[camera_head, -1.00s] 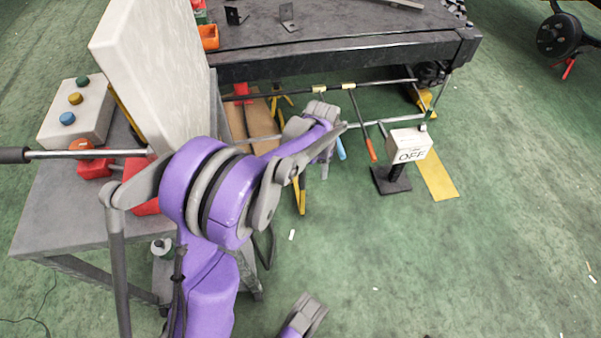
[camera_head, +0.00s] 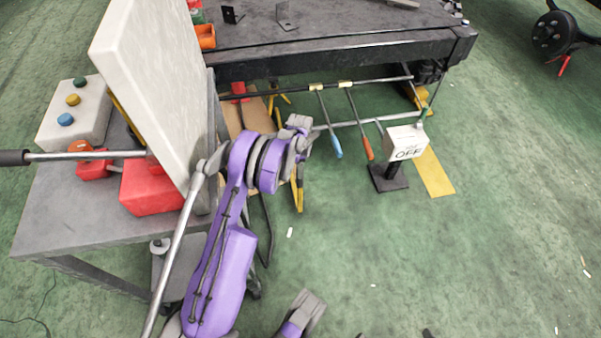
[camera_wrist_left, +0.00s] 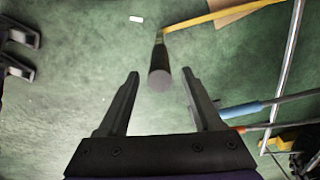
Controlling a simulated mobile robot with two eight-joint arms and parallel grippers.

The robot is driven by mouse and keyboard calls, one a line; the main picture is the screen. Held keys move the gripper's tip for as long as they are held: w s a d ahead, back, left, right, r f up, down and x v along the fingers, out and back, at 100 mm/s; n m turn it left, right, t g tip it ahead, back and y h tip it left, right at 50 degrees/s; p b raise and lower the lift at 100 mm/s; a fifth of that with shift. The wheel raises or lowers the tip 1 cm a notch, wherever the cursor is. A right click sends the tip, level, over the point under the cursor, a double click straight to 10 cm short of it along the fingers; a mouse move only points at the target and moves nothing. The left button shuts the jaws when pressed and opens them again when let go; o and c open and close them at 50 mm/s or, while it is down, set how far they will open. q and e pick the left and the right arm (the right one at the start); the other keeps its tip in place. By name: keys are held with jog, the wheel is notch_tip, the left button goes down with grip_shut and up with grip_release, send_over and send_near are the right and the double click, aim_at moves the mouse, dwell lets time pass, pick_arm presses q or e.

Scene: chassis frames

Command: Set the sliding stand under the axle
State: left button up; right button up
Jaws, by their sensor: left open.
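My left gripper (camera_head: 301,124) hangs over the floor beside the bench. In the left wrist view its jaws (camera_wrist_left: 160,75) are open, with the round end of a dark upright handle (camera_wrist_left: 159,80) between or just beyond the fingertips. No grip shows. The handle meets a yellow bar (camera_wrist_left: 215,17), probably the sliding stand; in the head view a yellow leg (camera_head: 298,195) shows below the gripper. The dark axle bar (camera_head: 380,83) runs under the chassis frame (camera_head: 340,62). Grey parts at the bottom (camera_head: 305,310), perhaps my right gripper, do not show their jaw state clearly.
Blue-handled (camera_head: 336,146) and orange-handled (camera_head: 368,146) levers hang from the bar. An OFF box (camera_head: 405,141) stands on a dark post to the right. The grey bench (camera_head: 60,215) with a tall pale panel (camera_head: 150,75) is at left.

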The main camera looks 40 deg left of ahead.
pick_arm(q)
jog(key=shift+f+b, duration=0.3)
jog(key=shift+f, duration=1.45)
grip_shut()
